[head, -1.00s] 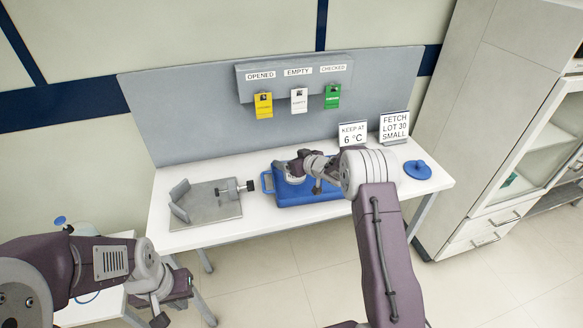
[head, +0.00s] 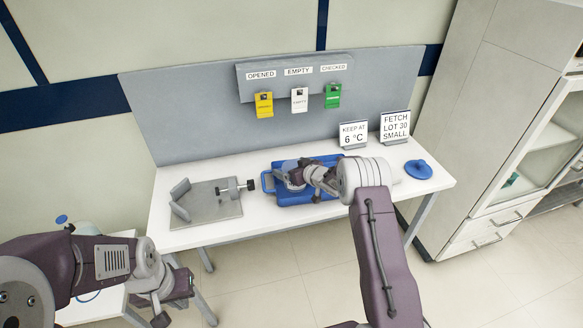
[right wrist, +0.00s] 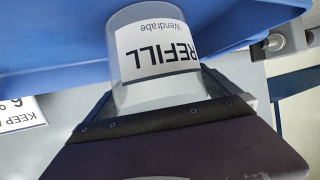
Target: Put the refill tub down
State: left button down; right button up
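The refill tub (head: 292,173) is a clear cylinder with a white label reading REFILL. It also shows, upside down in the picture, in the right wrist view (right wrist: 160,55). My right gripper (head: 304,174) is around the tub, with a finger against each side, and appears shut on it. The tub is at the blue tray (head: 288,200), which fills the top of the right wrist view (right wrist: 50,45); I cannot tell whether its base touches the tray. My left gripper (head: 172,300) is low at the left, away from the workbench, and its fingers are unclear.
On the white bench, a grey fixture with a clamp (head: 208,205) stands left of the tray. A blue lid-like disc (head: 418,170) lies at the right. Signs (head: 353,135) and (head: 395,128) stand at the back. Yellow, white and green tags (head: 299,100) hang above.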

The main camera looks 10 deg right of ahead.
jog(key=shift+r, duration=0.35)
jog(key=v, duration=1.2)
jog(key=shift+f, duration=0.15)
jog(key=s+a+f+m+g+h, duration=0.1)
jog(key=s+g, duration=0.4)
jog(key=s, duration=1)
jog(key=s+a+f+m+g+h, duration=0.2)
jog(key=s+g, duration=0.3)
jog(key=s, duration=1.1)
jog(key=shift+s+a+f+m+g+h, duration=0.2)
jog(key=shift+s+a+m+g+h, duration=0.15)
jog(key=shift+a+m+h, duration=0.2)
